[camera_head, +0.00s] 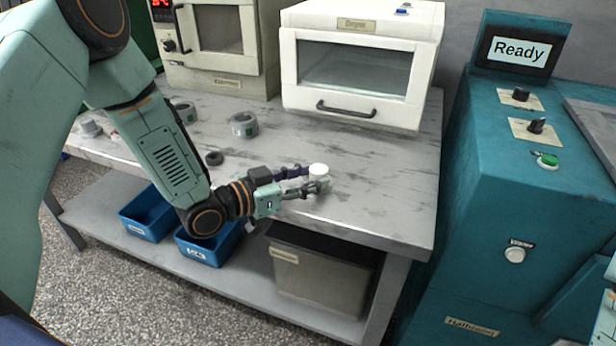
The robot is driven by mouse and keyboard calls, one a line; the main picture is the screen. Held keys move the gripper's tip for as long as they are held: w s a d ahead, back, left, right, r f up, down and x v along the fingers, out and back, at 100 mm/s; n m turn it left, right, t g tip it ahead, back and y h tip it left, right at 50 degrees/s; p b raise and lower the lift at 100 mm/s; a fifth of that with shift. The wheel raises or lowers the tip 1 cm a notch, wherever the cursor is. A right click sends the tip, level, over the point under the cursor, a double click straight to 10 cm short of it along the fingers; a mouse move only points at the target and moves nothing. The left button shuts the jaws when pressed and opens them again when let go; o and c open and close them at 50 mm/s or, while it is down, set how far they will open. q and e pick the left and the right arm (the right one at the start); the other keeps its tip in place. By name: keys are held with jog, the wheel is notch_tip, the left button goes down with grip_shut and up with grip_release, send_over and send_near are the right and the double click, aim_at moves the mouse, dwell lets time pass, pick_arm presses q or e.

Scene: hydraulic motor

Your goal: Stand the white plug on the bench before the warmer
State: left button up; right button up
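The white plug (318,170) is a small, pale, round-topped piece over the front part of the grey bench (385,185). My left gripper (316,182) reaches in from the left, with its fingers around the plug's sides and its tips at it. The fingers hide the plug's lower part, so I cannot tell whether it touches the bench. At the back of the bench stand a white, windowed box (427,28) and a beige oven (262,70) with a red display. Their labels are too small to read surely, so I cannot tell which is the warmer.
A grey ring (244,125) and a small dark ring (214,158) lie on the bench left of the gripper. Blue bins (148,213) and a grey container (318,272) sit on the lower shelf. A teal machine (500,190) reading "Ready" stands right. The bench before the white box is clear.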

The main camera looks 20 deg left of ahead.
pick_arm(q)
jog(key=shift+o, duration=1.1)
jog(key=shift+r, duration=0.1)
